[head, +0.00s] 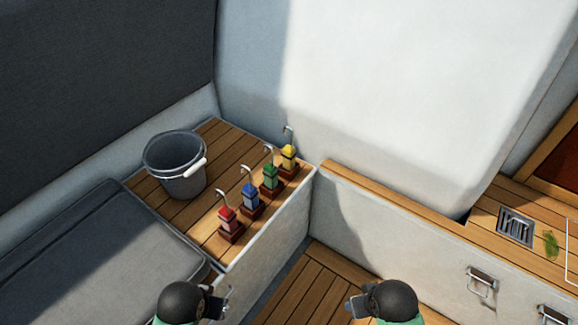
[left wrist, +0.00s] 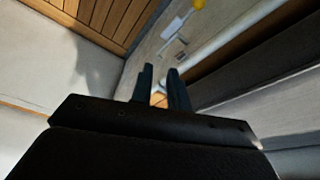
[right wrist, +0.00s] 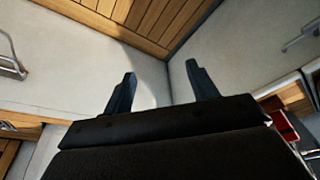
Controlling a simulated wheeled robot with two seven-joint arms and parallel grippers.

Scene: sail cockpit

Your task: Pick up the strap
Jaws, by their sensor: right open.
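I cannot make out a strap in any view. My left gripper (head: 222,298) is at the lower middle of the head view, in front of the wooden shelf with the coloured blocks. Its fingers (left wrist: 160,72) stand close together with a narrow gap, and I see no clear object between them. My right gripper (head: 354,303) is open and empty over the floor area, touching nothing. Its fingers are wide apart in the right wrist view (right wrist: 161,72).
A grey bucket (head: 176,178) stands on the shelf. Beside it are red (head: 229,219), blue (head: 250,196), green (head: 270,178) and yellow (head: 289,155) hooked blocks. A drain grate (head: 515,227) and green patch (head: 551,245) lie right. Metal handles (head: 481,277) line the right wall.

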